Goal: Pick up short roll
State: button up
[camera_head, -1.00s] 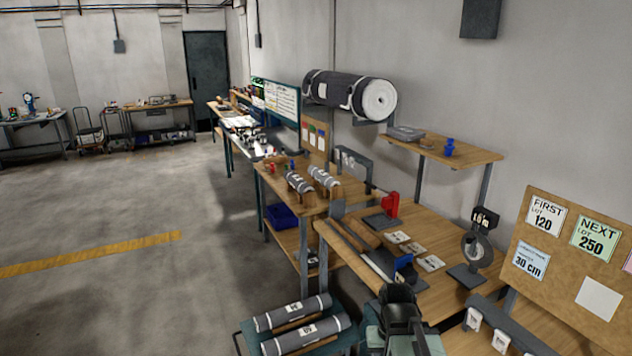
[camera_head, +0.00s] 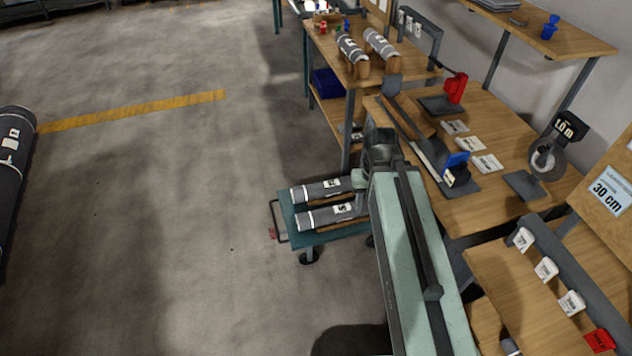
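Two grey rolls with white labels lie side by side on a low green cart: a rear roll (camera_head: 322,190) and a front roll (camera_head: 325,216). My arm hides their right ends. Two more grey rolls, a left one (camera_head: 350,47) and a right one (camera_head: 380,42), rest on wooden supports on the far workbench and look shorter. The labels are too small to read, so I cannot tell which one is named short. My pale green arm reaches forward to a dark joint beside the cart. My gripper cannot be made out beyond it.
A large dark roll (camera_head: 12,165) stands at the left edge. The wooden bench (camera_head: 510,135) on the right holds a red device (camera_head: 456,88), a blue-topped tool (camera_head: 456,165) and a tape dispenser (camera_head: 543,160). A shelf (camera_head: 575,40) overhangs it. The floor left of the cart (camera_head: 330,238) is clear.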

aim_at(338, 186)
jog(key=u, duration=0.9)
jog(key=i, duration=1.5)
jog(key=u, duration=0.5)
jog(key=i, duration=0.5)
jog(key=u, duration=0.15)
